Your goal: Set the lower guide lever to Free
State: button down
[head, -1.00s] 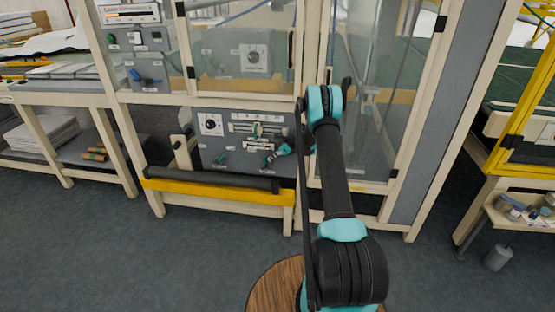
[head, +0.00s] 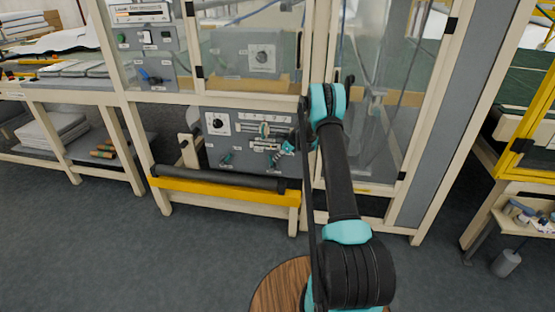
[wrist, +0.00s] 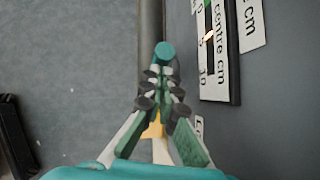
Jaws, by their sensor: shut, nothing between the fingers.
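The lower grey control panel (head: 250,165) stands behind a dark roller at the front of the machine. A teal-tipped lever (head: 227,158) sticks out on its left part. My gripper (head: 275,160) is at the panel's right part, with its fingers shut and empty. In the wrist view, the closed fingertips (wrist: 160,80) point at a round teal knob (wrist: 164,52), which appears just beyond them. I cannot tell whether they touch it. The knob looks like a lever's end; its shaft is hidden. A white label (wrist: 198,125) is partly cut off, so Free cannot be read.
A "centre cm" scale (wrist: 213,60) lies on the panel right of my fingers. The dark roller (head: 220,180) and yellow beam (head: 220,193) run below the panel. A round dial (head: 217,123) is at its upper left.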

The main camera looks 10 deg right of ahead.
jog(key=shift+w+a+r, duration=0.1)
jog(key=shift+w+a, duration=0.1)
jog(key=shift+a, duration=0.45)
jog(key=shift+w+a+r, duration=0.1)
jog(key=shift+w+a, duration=0.05)
jog(key=shift+a, duration=0.45)
jog(key=shift+w+a+f, duration=0.1)
jog(key=shift+w+a, duration=0.1)
jog(key=shift+a, duration=0.4)
jog(key=shift+w+a+f, duration=0.1)
jog(key=shift+w+a, duration=0.1)
jog(key=shift+a, duration=0.35)
